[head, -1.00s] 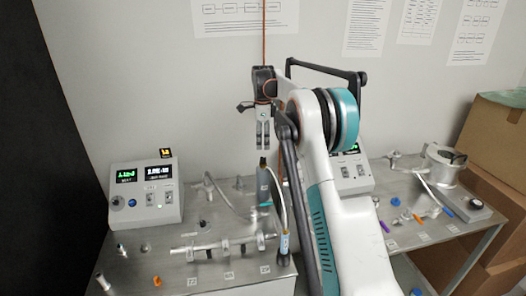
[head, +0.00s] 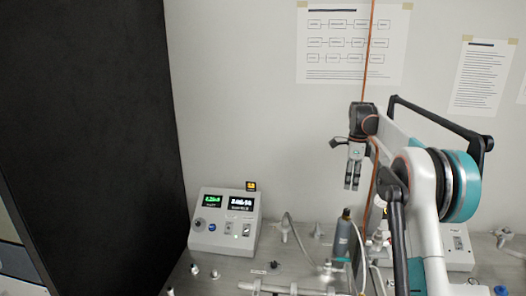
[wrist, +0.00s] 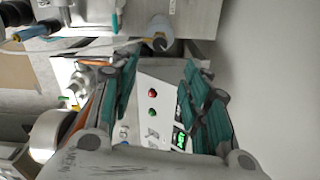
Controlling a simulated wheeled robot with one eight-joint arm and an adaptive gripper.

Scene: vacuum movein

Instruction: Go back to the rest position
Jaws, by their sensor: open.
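My gripper (head: 353,178) hangs pointing down in the head view, in front of the wall and above the bench. Its fingers are apart with nothing between them. In the wrist view the two teal-padded fingers (wrist: 160,100) stand apart, and a control box (wrist: 155,95) with a red and a green button shows beyond the gap. A dark grey cylinder with a black top (head: 343,235) stands upright on the bench, below the gripper and apart from it. My white and teal arm hides part of the bench at the right.
A control box with two lit displays (head: 225,220) stands on the metal bench (head: 262,270) at the left. Pipes and fittings (head: 285,226) lie around it. A tall black panel (head: 90,140) is at the left. Paper charts (head: 352,45) hang on the wall. Air around the gripper is clear.

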